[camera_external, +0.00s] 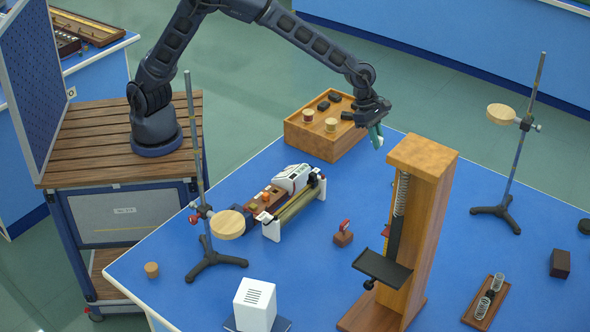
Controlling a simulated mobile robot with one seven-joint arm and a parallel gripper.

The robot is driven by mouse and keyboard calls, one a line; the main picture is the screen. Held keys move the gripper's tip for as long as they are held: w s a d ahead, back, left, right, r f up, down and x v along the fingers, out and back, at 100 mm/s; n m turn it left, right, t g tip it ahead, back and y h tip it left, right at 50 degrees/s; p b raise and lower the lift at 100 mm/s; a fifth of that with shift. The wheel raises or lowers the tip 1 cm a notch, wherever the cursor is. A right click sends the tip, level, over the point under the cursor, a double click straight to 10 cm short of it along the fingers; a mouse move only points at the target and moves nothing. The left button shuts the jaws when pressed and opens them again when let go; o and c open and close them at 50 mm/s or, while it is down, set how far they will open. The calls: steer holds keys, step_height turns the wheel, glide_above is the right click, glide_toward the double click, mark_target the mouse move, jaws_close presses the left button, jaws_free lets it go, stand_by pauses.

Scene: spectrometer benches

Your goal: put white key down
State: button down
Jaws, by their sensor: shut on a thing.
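My gripper (376,137) is in the air above the back of the blue bench, pointing down, just right of the wooden box. Its teal fingers are shut on a small pale thing, which I take to be the white key (381,141). Only a bit of it shows at the fingertips; the rest is hidden by the fingers. The blue bench top (290,245) lies below it.
The wooden box (313,139) holds dark blocks and round pieces. A tall wooden stand (424,200) rises close at the right. A white-ended instrument (291,178), a small red-topped block (343,236) and two ring stands are about. Bench between them is clear.

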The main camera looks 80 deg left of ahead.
steer(key=shift+n, duration=0.4)
steer(key=f, duration=1.3)
steer(key=w+a+f, duration=0.1)
steer(key=f, duration=0.5)
steer(key=shift+a+f, duration=0.1)
steer(key=shift+f, duration=0.25)
steer(key=shift+f, duration=0.15)
steer(key=c, duration=1.5)
jaws_free()
